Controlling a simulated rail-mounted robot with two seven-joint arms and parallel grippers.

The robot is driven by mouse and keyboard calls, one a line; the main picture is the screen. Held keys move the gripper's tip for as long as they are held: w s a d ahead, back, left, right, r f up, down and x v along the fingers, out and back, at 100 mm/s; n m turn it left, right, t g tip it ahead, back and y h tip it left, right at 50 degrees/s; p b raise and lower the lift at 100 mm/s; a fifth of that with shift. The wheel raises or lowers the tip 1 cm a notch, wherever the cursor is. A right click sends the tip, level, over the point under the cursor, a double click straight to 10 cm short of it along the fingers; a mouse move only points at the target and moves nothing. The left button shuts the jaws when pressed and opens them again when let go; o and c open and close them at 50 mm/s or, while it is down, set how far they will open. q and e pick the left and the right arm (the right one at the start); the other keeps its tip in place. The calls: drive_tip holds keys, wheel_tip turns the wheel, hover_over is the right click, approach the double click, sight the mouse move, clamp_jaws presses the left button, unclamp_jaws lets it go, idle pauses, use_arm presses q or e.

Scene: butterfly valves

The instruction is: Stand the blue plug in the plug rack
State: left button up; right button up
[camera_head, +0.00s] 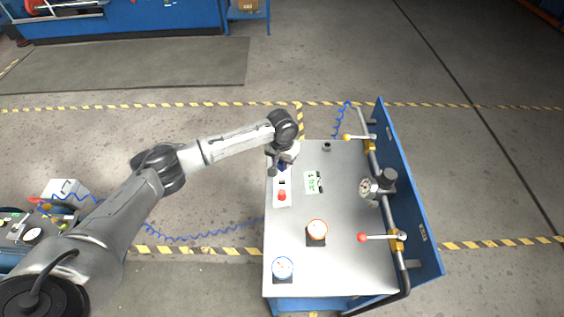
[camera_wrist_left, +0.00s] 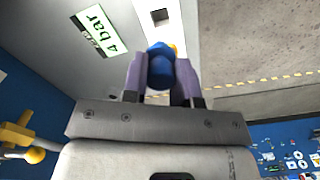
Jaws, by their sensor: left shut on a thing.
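My left gripper (camera_head: 281,168) is over the far end of the white plug rack (camera_head: 289,199) on the left side of the grey bench top. In the left wrist view its two purple fingers are shut on the blue plug (camera_wrist_left: 160,68). The rack also shows there, with an empty-looking dark square hole (camera_wrist_left: 160,17) ahead of the plug. The plug appears apart from this hole. A red plug (camera_head: 282,195) stands in the rack nearer the front. The gripper mostly hides the blue plug in the head view. My right gripper is out of view.
A "4 bar" card (camera_head: 313,182) lies right of the rack. An orange-ringed gauge (camera_head: 317,231) and a blue-ringed gauge (camera_head: 283,268) sit nearer the front. Pipework with yellow- and red-knobbed valve levers (camera_head: 380,237) runs along the blue panel (camera_head: 412,190) at right.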

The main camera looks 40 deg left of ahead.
sight(282, 170)
use_arm(q)
drive_tip(key=shift+f+b, duration=2.25)
drive_tip(key=shift+b, duration=0.4)
drive_tip(key=shift+f, duration=0.9)
drive_tip(key=shift+f+p, duration=0.1)
drive_tip(key=shift+p, duration=0.75)
drive_tip(key=shift+p, duration=0.6)
drive_tip(key=shift+f, duration=0.1)
drive_tip(key=shift+p, duration=0.55)
